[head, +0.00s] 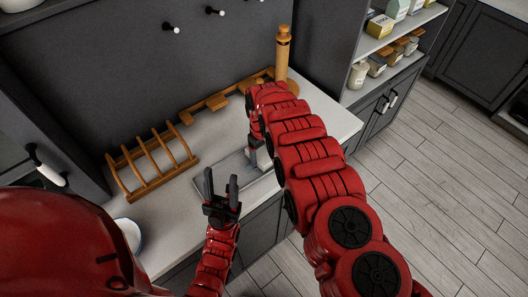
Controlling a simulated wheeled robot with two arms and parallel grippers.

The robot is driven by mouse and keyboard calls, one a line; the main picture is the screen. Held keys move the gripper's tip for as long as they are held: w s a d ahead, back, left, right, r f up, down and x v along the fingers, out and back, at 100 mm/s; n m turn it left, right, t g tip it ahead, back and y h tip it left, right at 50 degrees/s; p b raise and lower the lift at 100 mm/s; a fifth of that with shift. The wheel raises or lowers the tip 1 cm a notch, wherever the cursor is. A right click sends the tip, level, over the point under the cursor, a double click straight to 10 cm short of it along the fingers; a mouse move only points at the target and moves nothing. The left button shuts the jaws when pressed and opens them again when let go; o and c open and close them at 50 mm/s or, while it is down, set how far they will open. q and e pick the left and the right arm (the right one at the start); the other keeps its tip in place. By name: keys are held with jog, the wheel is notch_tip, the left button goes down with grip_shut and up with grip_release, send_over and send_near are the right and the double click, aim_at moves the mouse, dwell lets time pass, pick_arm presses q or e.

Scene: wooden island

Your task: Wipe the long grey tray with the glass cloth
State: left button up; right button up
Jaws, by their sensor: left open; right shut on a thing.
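The long grey tray (262,187) lies on the light countertop, near its front edge. My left gripper (220,186) is open and empty, its two dark fingers pointing up in front of the tray's left part. My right arm reaches across from the lower right and covers the tray's right side. My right gripper (256,146) is largely hidden behind that arm, low over the tray. It is shut on the glass cloth (263,158), of which only a small pale patch shows. I cannot tell whether the cloth touches the tray.
A wooden plate rack (151,165) stands at the left of the counter. A wooden rail with pegs (217,102) lies along the back, near a tall wooden mill (283,55). A white bowl (128,236) is partly hidden at lower left. Open shelves with jars (377,64) stand at right.

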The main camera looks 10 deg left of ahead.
aim_at(252, 167)
jog(key=shift+s+a+r+p, duration=0.1)
jog(key=shift+s+a+p, duration=0.2)
jog(key=shift+s+p, duration=0.15)
jog(key=shift+s+a+p, duration=0.4)
jog(key=shift+s+a, duration=0.6)
jog(key=shift+s, duration=0.25)
jog(key=shift+w+d+f+b, duration=0.15)
jog(key=shift+w+d+b, duration=0.3)
jog(key=shift+w, duration=0.1)
jog(key=shift+w+d+f+b, duration=0.15)
jog(key=shift+w+d+b, duration=0.25)
jog(key=shift+w, duration=0.1)
jog(key=shift+d+r, duration=0.1)
jog(key=shift+r, duration=0.05)
